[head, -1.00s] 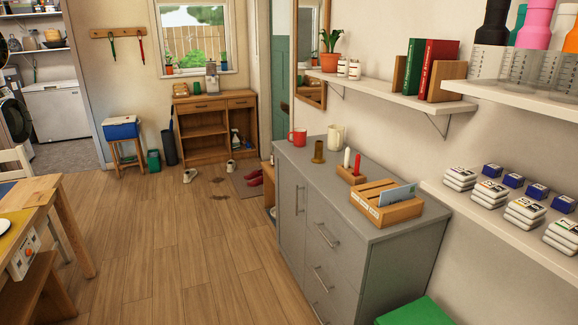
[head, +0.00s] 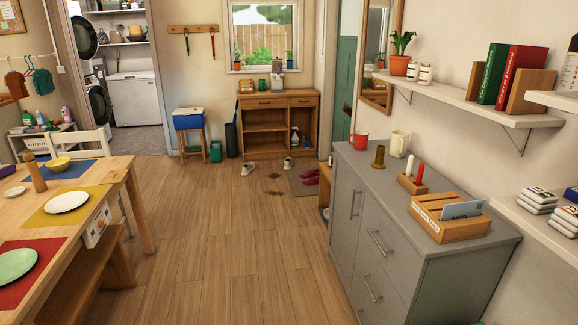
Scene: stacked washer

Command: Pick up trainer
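A light-coloured trainer (head: 249,168) lies on the wooden floor in front of the wooden desk, left of its middle. A second similar trainer (head: 288,163) sits farther right, near the desk's right leg. Both are small and far off in the head view, on the far side of the room. Neither of my grippers shows in the head view, so I cannot see their state.
The floor (head: 215,240) between the dining table (head: 118,172) with its bench (head: 85,275) and the grey cabinet (head: 385,215) is clear. Red shoes (head: 310,176) lie on a mat by the door. Dark patches (head: 274,192) mark the floor before the desk (head: 262,101).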

